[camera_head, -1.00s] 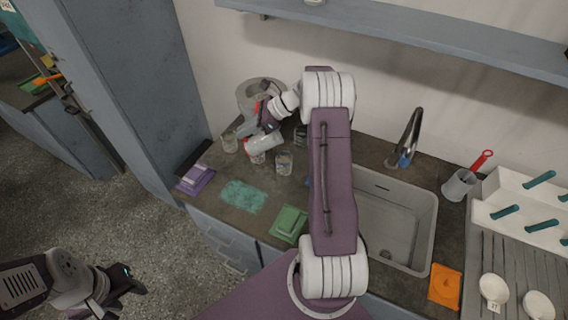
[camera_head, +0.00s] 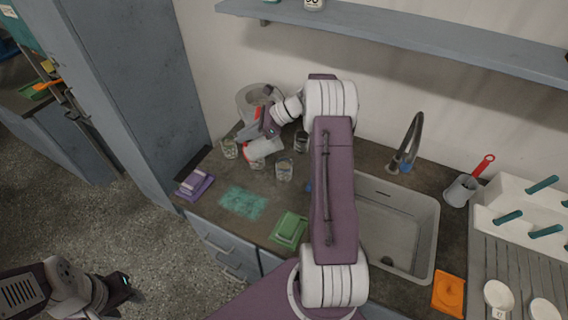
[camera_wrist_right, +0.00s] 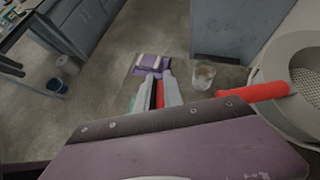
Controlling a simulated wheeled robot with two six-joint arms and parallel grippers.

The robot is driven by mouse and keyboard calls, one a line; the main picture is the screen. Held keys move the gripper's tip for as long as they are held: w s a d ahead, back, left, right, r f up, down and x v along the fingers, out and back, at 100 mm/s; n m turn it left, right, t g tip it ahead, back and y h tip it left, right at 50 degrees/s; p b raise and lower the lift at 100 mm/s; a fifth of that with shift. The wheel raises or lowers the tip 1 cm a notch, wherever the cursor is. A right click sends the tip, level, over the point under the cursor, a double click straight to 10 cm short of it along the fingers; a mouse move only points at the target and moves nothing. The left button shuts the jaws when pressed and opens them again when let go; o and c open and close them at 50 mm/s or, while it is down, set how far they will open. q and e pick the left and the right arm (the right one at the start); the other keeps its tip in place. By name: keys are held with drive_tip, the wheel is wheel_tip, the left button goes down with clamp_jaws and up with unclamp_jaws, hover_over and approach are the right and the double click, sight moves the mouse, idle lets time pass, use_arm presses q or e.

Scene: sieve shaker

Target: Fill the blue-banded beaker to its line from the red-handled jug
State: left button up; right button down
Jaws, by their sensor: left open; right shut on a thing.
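My right gripper (camera_head: 268,126) is shut on the jug (camera_head: 264,147), which looks pale and strongly tilted, low over the beakers at the back left of the counter. In the right wrist view a red strip shows between my fingers (camera_wrist_right: 157,92); most of the jug is hidden there. One beaker (camera_head: 257,163) is partly hidden under the jug. A second beaker (camera_head: 229,149) stands left of it and a third (camera_head: 284,169) to its right. I cannot make out which has the blue band, nor any liquid level. My left gripper (camera_head: 128,288) is open and empty, over the floor at lower left.
A large grey drum (camera_head: 246,98) stands behind the jug. A purple pad (camera_head: 195,184), a teal mat (camera_head: 243,202) and a green pad (camera_head: 289,228) lie in front. The sink (camera_head: 399,230) and a red-handled pot (camera_head: 460,190) are to the right.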

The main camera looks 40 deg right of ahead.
drive_tip(key=shift+s+d+r+t+y+b, duration=0.15)
drive_tip(key=shift+s+d+t+y+b, duration=0.4)
drive_tip(key=shift+t+y+b, duration=0.35)
idle(4.3)
